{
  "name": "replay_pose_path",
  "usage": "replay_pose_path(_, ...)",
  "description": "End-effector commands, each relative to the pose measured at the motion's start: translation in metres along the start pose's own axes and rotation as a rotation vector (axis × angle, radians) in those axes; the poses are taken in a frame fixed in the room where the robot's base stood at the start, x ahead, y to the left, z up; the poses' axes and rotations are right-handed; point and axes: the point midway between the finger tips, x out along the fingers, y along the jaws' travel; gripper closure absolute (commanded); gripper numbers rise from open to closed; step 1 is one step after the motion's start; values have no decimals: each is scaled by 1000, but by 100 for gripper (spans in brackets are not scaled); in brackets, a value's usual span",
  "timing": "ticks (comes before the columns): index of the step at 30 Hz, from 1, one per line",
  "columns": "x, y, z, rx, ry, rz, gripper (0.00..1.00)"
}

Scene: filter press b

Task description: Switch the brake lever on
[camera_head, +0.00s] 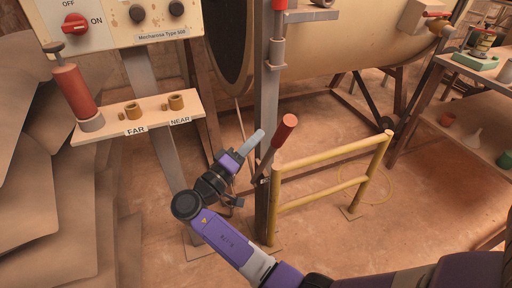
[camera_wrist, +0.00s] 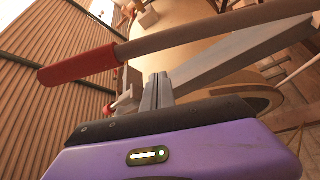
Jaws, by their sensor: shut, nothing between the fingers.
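The brake lever (camera_head: 275,140) has a red grip and a grey rod, and stands tilted up to the right on a grey upright post. In the wrist view the lever (camera_wrist: 190,38) crosses the upper part of the picture, with its red grip at the left. My gripper (camera_head: 259,135) is shut and empty, just left of the lever's rod in the head view. In the wrist view the fingertips of my gripper (camera_wrist: 158,80) point at the rod from below. I cannot tell whether they touch it.
A yellow railing (camera_head: 331,158) stands close right of the lever. A large beige tank (camera_head: 340,42) lies behind. A table (camera_head: 470,90) with containers is at the right.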

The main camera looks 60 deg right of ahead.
Motion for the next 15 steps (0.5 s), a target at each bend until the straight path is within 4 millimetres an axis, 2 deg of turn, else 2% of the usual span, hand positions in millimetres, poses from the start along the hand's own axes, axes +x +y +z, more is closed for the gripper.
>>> replay_pose_path(9, -67, 4, -6, 4, 10, 0, 100)
replay_pose_path(15, -92, 5, -7, 5, 9, 1, 100)
